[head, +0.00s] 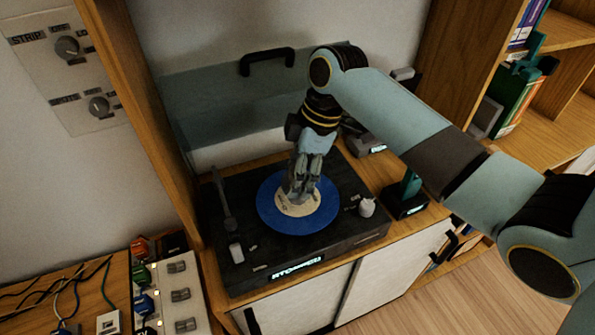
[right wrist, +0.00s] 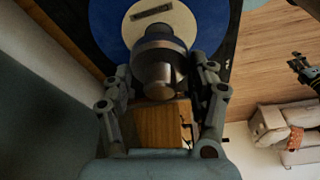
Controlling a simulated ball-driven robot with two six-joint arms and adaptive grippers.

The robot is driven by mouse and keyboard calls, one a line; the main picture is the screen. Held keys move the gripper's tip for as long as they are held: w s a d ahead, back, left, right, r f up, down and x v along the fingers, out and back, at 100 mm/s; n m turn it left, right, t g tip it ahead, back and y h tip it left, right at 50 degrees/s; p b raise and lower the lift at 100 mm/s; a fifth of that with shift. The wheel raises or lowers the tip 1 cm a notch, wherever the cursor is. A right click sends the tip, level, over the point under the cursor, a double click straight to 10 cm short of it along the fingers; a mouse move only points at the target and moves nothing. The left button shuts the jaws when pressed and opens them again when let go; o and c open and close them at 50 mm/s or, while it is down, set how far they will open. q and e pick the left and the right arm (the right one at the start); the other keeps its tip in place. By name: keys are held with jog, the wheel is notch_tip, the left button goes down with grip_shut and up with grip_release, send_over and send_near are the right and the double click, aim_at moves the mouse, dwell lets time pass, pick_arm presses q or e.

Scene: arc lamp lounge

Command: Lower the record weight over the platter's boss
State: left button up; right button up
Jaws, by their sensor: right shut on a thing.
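The turntable (head: 345,232) is a black deck on a wooden cabinet, with a blue record (head: 270,215) and cream label on its platter. My right gripper (head: 298,190) points down over the label. In the right wrist view its fingers (right wrist: 162,90) close on both sides of the record weight (right wrist: 158,65), a dark round body with a paler metal knob. The weight appears over the cream label (right wrist: 180,20), near the record's centre. The boss is hidden, and I cannot tell whether the weight touches the label. My left gripper does not show in the head view.
A clear lid (head: 215,110) with a black handle stands raised behind the deck. The tonearm (head: 222,200) lies at the left, a pale knob (head: 366,207) at the right. A wooden upright (head: 150,120) borders the left, and shelves with books (head: 515,90) stand right.

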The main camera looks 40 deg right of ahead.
jog(key=shift+f+b, duration=1.25)
jog(key=shift+b, duration=0.1)
jog(key=shift+f, duration=0.55)
jog(key=o, duration=1.4)
